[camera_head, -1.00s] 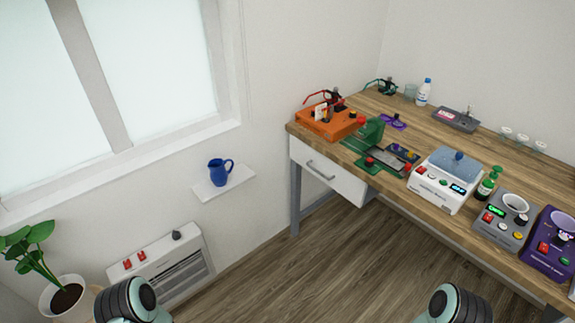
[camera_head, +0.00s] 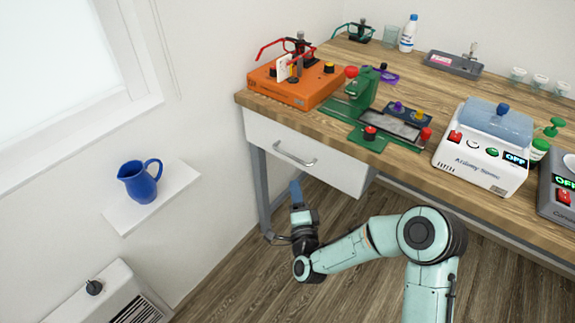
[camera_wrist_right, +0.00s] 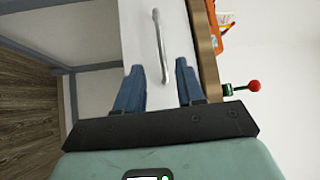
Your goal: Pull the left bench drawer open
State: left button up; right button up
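The left bench drawer has a white front (camera_head: 340,172) under the wooden bench top in the head view, and it looks shut. Its curved metal handle (camera_head: 296,155) is in the middle of the front. My right gripper (camera_head: 296,188) is just below the handle, with blue fingers pointing up. In the right wrist view the drawer front (camera_wrist_right: 138,38) fills the middle. My right gripper (camera_wrist_right: 159,72) is open, one finger on each side of the handle's (camera_wrist_right: 160,45) line. The fingers do not visibly touch the handle. My left gripper is not in view.
An orange device (camera_head: 295,88), a green press (camera_head: 362,90) and a white device with a blue lid (camera_head: 482,150) stand on the bench top (camera_head: 420,170). A grey bench leg (camera_head: 262,190) is left of my gripper. A blue jug (camera_head: 140,183) stands on a wall shelf (camera_head: 165,207).

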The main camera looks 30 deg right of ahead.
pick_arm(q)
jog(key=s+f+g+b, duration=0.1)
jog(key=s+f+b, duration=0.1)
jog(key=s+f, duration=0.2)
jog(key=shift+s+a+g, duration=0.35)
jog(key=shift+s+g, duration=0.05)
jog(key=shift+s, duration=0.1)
pick_arm(e)
jog(key=x, duration=1.2)
grip_shut()
